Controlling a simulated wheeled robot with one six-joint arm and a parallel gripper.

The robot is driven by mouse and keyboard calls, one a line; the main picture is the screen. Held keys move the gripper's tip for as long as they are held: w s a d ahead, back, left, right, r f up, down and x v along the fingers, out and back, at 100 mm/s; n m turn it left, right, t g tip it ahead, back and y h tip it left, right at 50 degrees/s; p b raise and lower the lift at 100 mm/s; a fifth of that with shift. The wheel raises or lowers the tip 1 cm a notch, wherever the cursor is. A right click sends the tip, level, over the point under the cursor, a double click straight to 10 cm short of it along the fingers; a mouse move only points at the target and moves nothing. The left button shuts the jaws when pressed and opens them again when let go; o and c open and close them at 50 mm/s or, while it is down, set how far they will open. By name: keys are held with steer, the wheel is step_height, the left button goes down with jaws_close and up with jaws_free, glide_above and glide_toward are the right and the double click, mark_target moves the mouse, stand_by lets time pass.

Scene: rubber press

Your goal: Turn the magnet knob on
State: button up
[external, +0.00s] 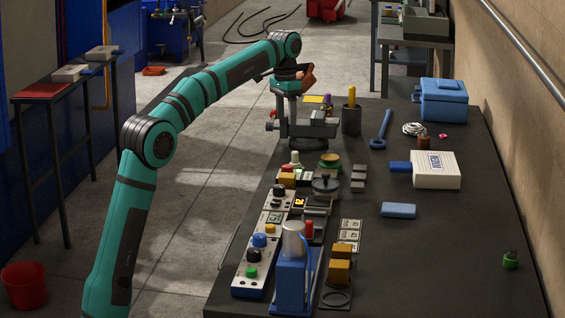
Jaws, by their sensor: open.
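I cannot tell for certain which part is the magnet knob. A long panel (248,278) along the table's left edge carries several coloured knobs and buttons, including a black knob (279,191), a blue knob (259,241) and a green button (251,272). A round dark knob (326,183) sits on a low unit beside the panel. My gripper (296,84) is open above the grey vise (318,130), well behind the panel. A brown-orange shape (308,76) shows at the wrist. The fingertips are small and partly hidden, and contact with the vise is unclear.
A blue device with a grey top (291,285) stands at the table's front. A dark cup with a yellow handle (350,119), blue wrench (381,129), white container (437,170) and blue box (444,100) lie farther back. The table's right front (435,265) is mostly clear.

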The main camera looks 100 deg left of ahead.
steer(key=shift+r, duration=1.15)
steer(key=w+d+r+m+t+y, duration=0.15)
steer(key=w+d, duration=0.25)
steer(key=d, duration=0.5)
steer(key=w+d+r+t+y, duration=0.1)
steer(key=w+d+r, duration=0.25)
steer(key=d, duration=0.45)
steer(key=w+d+r+m+t+y, duration=0.2)
steer(key=d+t, duration=0.2)
steer(key=d, duration=1.7)
steer(key=s+d+f+m+t+h, duration=0.1)
steer(key=s+d+f+t, duration=0.2)
steer(key=s+d, duration=0.3)
steer(key=s+d+f+m+t+h, duration=0.1)
steer(key=s+d+t, duration=0.3)
steer(key=d, duration=0.9)
steer(key=s+d+f+m+t+h, duration=0.2)
steer(key=s+d+f+t, duration=0.1)
steer(key=s+d, duration=0.5)
steer(key=shift+s+d+f, duration=0.4)
steer(key=shift+d+f, duration=0.4)
steer(key=shift+d, duration=0.45)
steer(key=shift+t, duration=0.25)
